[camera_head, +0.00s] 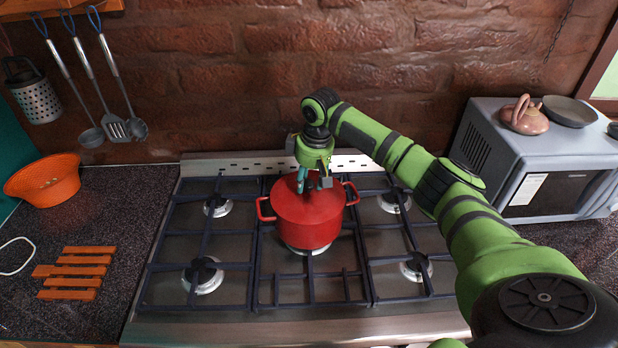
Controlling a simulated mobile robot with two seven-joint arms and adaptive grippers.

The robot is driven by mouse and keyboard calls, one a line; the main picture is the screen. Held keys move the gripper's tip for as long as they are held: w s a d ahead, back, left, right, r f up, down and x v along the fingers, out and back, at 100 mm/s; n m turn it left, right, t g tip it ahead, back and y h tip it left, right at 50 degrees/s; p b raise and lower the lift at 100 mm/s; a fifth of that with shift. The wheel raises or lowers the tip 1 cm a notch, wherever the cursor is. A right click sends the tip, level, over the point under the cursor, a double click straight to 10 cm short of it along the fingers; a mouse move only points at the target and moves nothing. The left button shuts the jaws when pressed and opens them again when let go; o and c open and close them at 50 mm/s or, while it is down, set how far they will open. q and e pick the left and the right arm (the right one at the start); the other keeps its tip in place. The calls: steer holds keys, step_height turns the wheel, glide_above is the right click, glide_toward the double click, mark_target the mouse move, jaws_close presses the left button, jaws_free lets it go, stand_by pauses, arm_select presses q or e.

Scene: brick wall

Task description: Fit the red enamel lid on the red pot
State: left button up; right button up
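The red pot (307,229) stands upright on the middle burner of the stove, with two side handles. The red enamel lid (337,203) appears to lie over the pot's mouth. I see no clear gap at its edge, but the far side is partly hidden. My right gripper (314,182) points down at the lid's middle, its fingertips low and close to the lid's top. The fingers look a little apart. The lid's knob is hidden, so I cannot tell whether they grip it. My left gripper is not in view.
The stove (240,322) has dark grates and burners around the pot. An orange colander (43,184) and a slatted wooden trivet (76,273) are at left. Utensils (113,128) hang at the brick wall.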

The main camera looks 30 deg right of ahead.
step_height(320, 180, up, 12)
steer(key=s, duration=0.2)
steer(key=shift+d, duration=0.15)
stand_by(0.5)
steer(key=shift+f, duration=0.1)
stand_by(0.4)
